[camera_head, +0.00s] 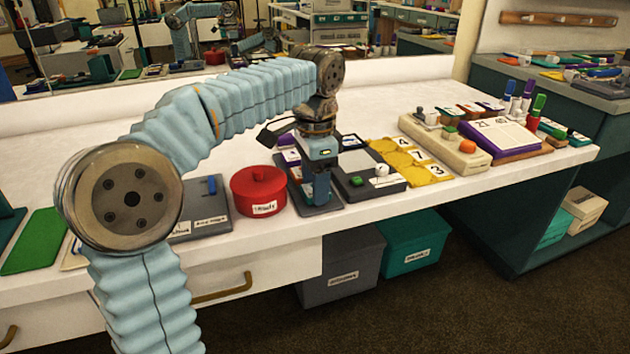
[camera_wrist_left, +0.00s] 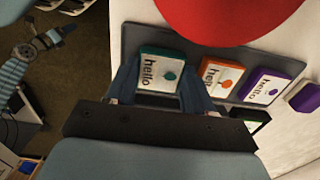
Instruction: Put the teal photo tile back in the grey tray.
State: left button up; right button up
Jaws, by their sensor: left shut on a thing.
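The teal photo tile (camera_wrist_left: 160,70), marked "hello", is between the fingers of my left gripper (camera_wrist_left: 160,90) in the left wrist view. The gripper is shut on it. The tile is over the near end of the grey tray (camera_wrist_left: 122,22); I cannot tell whether it touches the tray floor. An orange tile (camera_wrist_left: 219,76) and a purple tile (camera_wrist_left: 268,88) lie in the same tray. In the head view my left gripper (camera_head: 321,188) points down at the front of the grey tray (camera_head: 322,208), and the teal tile is not clearly visible there. My right gripper is not in view.
A red lidded pot (camera_head: 258,188) stands just left of the tray. A dark box-like board (camera_head: 368,182) with small items is close on the right.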

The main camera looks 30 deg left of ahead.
pick_arm(q)
jog(key=o, duration=1.1)
notch_tip(320, 180, up, 14)
jog(key=p, duration=0.2)
jog(key=shift+p, duration=0.3)
jog(key=shift+f, duration=0.1)
